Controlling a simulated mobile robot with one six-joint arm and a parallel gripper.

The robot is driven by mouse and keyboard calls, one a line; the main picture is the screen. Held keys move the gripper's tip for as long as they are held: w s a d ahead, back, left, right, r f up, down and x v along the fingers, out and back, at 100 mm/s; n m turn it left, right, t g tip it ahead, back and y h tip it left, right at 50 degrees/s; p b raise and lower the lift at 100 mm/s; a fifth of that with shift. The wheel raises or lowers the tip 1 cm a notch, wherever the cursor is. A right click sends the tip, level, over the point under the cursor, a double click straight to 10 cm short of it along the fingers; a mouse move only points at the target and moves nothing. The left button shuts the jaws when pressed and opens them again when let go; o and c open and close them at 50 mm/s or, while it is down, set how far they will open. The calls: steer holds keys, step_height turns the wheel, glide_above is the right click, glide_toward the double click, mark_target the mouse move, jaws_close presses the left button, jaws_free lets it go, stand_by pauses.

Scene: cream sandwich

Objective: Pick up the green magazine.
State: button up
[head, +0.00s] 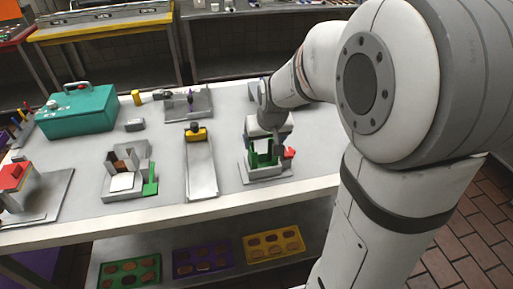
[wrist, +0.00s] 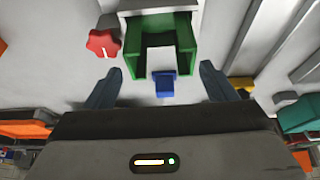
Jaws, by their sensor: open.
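The green magazine (head: 265,158) stands upright in a grey station on the bench in the head view. In the wrist view the green magazine (wrist: 186,42) is a U-shaped frame with a pale middle, at the top centre. A small blue block (wrist: 165,84) sits at its near side. My gripper (head: 268,135) is just above the magazine in the head view. In the wrist view my gripper (wrist: 160,72) has its two dark fingers wide apart, one to each side of the blue block and just short of the green frame. Nothing is between them in their grip.
A red knob (head: 289,153) is beside the magazine and shows in the wrist view (wrist: 103,43). To the left are a metal ramp (head: 201,170) with a yellow block, a grey fixture with a green part (head: 150,180), and a teal toolbox (head: 76,112). Trays (head: 274,233) lie on the lower shelf.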

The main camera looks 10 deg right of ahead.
steer(key=x, duration=0.6)
steer(key=shift+a+f+p, duration=0.1)
steer(key=shift+f+p, duration=0.05)
steer(key=shift+p, duration=0.15)
steer(key=shift+c, duration=0.6)
steer(key=c, duration=0.6)
